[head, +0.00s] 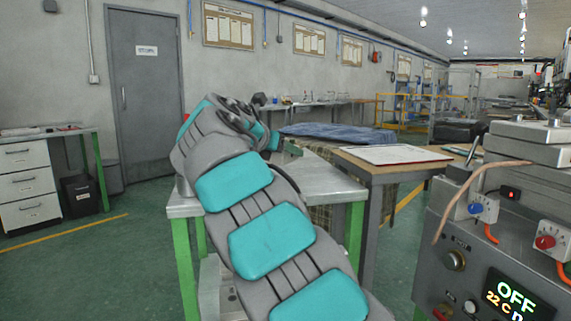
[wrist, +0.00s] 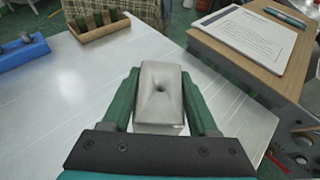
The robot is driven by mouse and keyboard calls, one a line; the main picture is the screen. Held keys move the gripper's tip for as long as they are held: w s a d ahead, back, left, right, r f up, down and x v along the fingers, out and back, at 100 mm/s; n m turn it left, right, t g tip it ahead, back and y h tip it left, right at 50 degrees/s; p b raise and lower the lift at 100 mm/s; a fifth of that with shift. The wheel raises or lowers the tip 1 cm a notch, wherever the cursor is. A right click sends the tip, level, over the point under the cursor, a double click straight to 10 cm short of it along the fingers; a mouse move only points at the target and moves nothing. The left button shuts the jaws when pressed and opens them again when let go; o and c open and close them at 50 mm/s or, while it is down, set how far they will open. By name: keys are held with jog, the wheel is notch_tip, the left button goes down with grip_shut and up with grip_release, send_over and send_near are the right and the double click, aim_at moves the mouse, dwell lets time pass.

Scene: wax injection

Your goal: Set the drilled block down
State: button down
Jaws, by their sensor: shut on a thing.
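The drilled block (wrist: 158,90) is a grey metal block with a hole in its top face, seen in the wrist view. My gripper (wrist: 160,92) is shut on it, with one green finger on each side. The block is over the bare grey metal top of the worktable (wrist: 85,85). I cannot tell whether its underside touches the table. In the head view my arm hides the block and most of my gripper; the worktable (head: 325,181) shows beside the arm.
A wooden desk with a clipboard (wrist: 243,37) is at right. A machine (head: 500,250) reading OFF stands at right in the head view.

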aim_at(285, 174)
jog(key=shift+f+b, duration=0.45)
jog(key=shift+f, duration=1.1)
jog(key=shift+c, duration=0.8)
grip_release()
jog(key=shift+f, duration=0.15)
jog(key=shift+s+a+r, duration=0.15)
jog(key=shift+r, duration=0.05)
jog(key=v, duration=1.1)
jog(key=shift+s+a+r+p, duration=0.15)
jog(key=shift+s+p, duration=0.1)
jog(key=shift+p, duration=0.15)
